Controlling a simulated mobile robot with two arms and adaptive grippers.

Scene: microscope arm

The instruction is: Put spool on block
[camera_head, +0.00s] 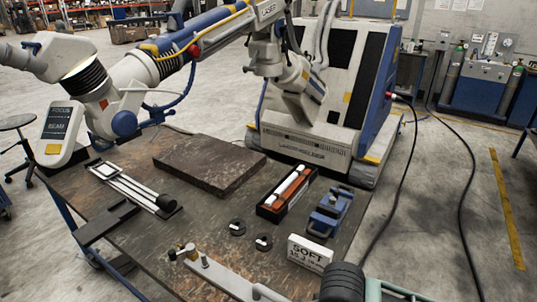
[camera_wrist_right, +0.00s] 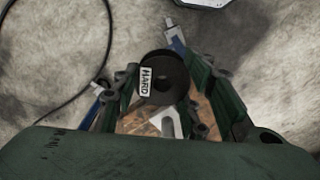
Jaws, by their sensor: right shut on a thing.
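A black spool (camera_wrist_right: 172,82) with a white HARD label is held between the green fingers of my right gripper (camera_wrist_right: 165,85) in the right wrist view, with floor behind it. In the head view the green right gripper (camera_head: 392,290) enters at the bottom right, partly cut off. A black ribbed round thing (camera_head: 343,283) is beside it; I cannot tell whether this is the spool. A white block (camera_head: 310,253) lettered SOFT stands at the table's right edge. A thick brown slab (camera_head: 209,165) lies further back. My left gripper is not in view.
Two small black discs (camera_head: 237,227) (camera_head: 263,242) lie mid-table. A black tray (camera_head: 287,193) with white-capped rods and a blue vise-like device (camera_head: 330,211) are at the right. A rail device (camera_head: 130,185) and a grey lever (camera_head: 215,277) lie left and front. A large machine arm (camera_head: 150,65) hangs behind.

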